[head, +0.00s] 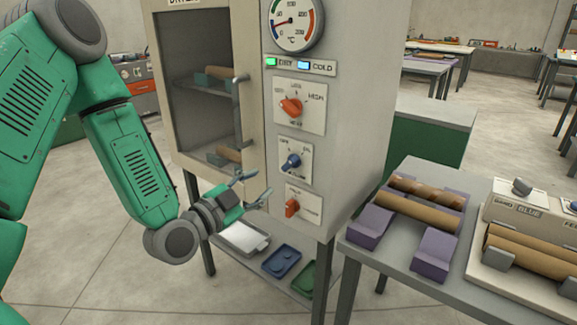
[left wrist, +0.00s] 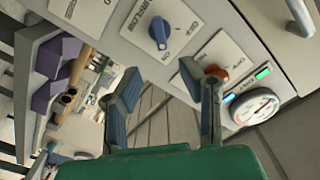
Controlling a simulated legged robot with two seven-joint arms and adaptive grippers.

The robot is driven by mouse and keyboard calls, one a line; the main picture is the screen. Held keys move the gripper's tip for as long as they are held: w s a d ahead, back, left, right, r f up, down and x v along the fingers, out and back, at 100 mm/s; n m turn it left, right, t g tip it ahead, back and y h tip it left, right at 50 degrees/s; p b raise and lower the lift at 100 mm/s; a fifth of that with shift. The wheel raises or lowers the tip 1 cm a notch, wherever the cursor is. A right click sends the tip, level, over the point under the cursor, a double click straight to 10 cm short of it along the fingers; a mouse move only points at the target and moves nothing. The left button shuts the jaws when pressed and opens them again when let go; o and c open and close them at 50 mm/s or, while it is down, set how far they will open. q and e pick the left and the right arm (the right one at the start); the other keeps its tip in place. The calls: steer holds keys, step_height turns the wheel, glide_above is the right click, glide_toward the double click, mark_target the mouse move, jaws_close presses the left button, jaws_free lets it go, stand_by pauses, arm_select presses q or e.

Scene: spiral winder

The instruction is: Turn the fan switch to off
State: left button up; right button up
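The beige dryer (head: 340,110) has a column of knobs on its front. A blue knob (head: 293,161) sits in the middle, with an orange knob (head: 291,107) above and another orange knob (head: 292,208) below. No label clearly reads "fan". In the left wrist view, the blue knob (left wrist: 158,32) is on a plate with partly legible lettering, and an orange knob (left wrist: 217,74) is partly behind a finger. My left gripper (head: 252,188) is open and empty, left of the lower knobs and apart from them. Its spread fingers show in the left wrist view (left wrist: 160,75).
The dryer's door (head: 205,85) has a vertical handle (head: 238,112) above my gripper. A shelf below holds a white tray (head: 241,238), a blue tray (head: 281,261) and a green tray (head: 303,278). At right, a grey table (head: 395,265) holds rollers on purple blocks.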

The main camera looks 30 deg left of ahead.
mark_target(288, 165)
arm_select(q)
steer(key=w, duration=1)
steer(key=shift+d+f, duration=0.1)
steer(key=shift+f, duration=0.05)
steer(key=shift+w+d, duration=0.1)
steer(key=shift+w, duration=0.45)
steer(key=shift+w+d, duration=0.1)
steer(key=shift+d, duration=0.1)
jaws_close()
